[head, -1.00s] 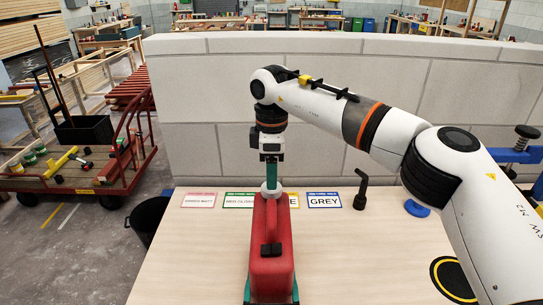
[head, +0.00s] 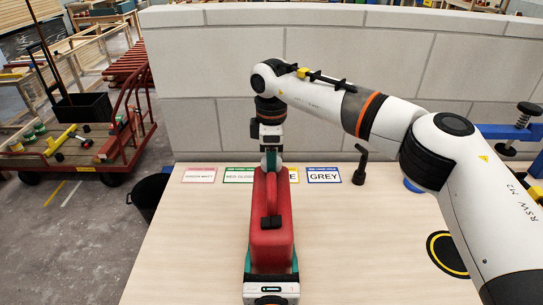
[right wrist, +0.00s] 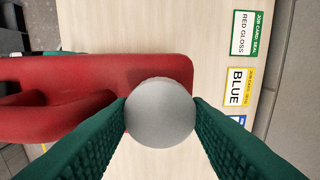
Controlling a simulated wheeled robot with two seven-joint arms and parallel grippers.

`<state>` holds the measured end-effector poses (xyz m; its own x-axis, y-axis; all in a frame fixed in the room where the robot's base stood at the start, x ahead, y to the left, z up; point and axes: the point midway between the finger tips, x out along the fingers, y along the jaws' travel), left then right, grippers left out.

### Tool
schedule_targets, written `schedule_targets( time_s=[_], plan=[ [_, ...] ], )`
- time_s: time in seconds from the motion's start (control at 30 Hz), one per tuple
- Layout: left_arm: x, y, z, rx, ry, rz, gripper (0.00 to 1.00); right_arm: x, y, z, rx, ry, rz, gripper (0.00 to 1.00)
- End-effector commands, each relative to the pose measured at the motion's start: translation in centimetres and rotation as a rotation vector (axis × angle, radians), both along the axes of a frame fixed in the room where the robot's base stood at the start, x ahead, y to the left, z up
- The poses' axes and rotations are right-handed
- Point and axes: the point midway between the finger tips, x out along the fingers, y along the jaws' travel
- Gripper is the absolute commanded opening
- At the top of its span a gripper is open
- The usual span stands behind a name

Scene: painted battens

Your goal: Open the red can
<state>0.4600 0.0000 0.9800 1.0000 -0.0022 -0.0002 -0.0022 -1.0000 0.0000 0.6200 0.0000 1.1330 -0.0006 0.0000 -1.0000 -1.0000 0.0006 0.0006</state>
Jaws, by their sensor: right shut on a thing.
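The red can (head: 271,235) stands upright on the pale bench, with its handle (head: 270,222) toward me. A round light grey cap (right wrist: 160,113) tops its far end. My right gripper (head: 271,158) comes from above and is shut on the cap, one green finger on each side in the right wrist view. My left gripper (head: 271,268) is low at the near end of the can. Its teal fingers lie along both sides of the can with no gap visible, so it looks shut on it. The fingertips are partly hidden.
Coloured label cards, including a blue-edged GREY card (head: 324,175), lie behind the can. A black crank-like piece (head: 361,163) stands to their right. A yellow-black ring mark (head: 447,254) is on the bench at right. A pale block wall (head: 220,70) closes the back. Bench left of the can is clear.

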Motion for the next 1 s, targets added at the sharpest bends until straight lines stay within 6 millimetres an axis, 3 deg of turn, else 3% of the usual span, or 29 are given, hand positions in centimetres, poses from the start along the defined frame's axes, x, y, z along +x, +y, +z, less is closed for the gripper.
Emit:
schedule_targets(
  time_s=[0.13,0.27,1.0],
  plan=[
    [-0.07,-0.03,-0.18,0.002,0.004,-0.001,0.16,0.04,-0.02,0.02,0.0,-0.001,0.051,0.15],
    [-0.08,-0.03,-0.18,0.002,0.004,-0.001,0.16,0.05,-0.01,0.04,0.0,-0.001,0.25,0.15],
    [-0.1,-0.05,-0.2,0.002,0.004,-0.002,0.16,0.07,0.02,0.14,-0.001,-0.002,1.848,0.15]
  ],
)
